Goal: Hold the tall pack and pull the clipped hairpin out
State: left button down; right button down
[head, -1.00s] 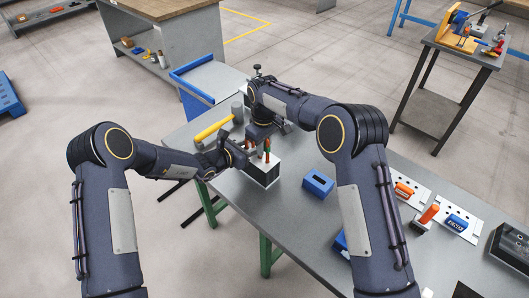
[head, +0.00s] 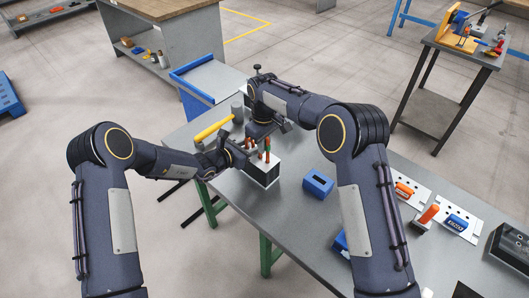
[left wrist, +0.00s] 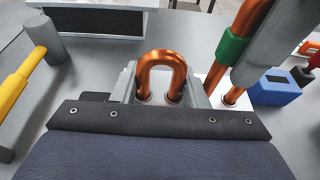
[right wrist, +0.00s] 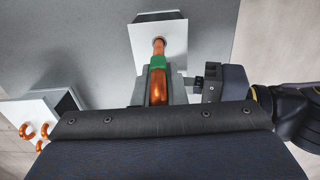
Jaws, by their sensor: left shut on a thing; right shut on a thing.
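The tall pack (head: 262,175) is a box with a white top and a dark side, standing on the grey table. My left gripper (left wrist: 160,95) is shut at its top, its fingers on either side of a short copper bend (left wrist: 162,62); the exact contact is partly hidden. The clipped hairpin (right wrist: 158,88) is copper with a green clip (right wrist: 158,62); the clip also shows in the left wrist view (left wrist: 232,48). My right gripper (right wrist: 158,97) is shut on the hairpin above the pack. Bare copper shows between the clip and the pack's white top (right wrist: 150,30); its lower ends are hidden.
A yellow-handled hammer (head: 213,127) lies behind my left gripper. A blue block (head: 318,184) stands right of the pack. White plates with orange (head: 405,189) and blue (head: 456,222) parts lie farther right. The table (head: 290,215) is clear in front of the pack.

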jog(key=shift+r, duration=0.45)
jog(key=shift+r, duration=5.3)
pick_arm(q)
grip_release()
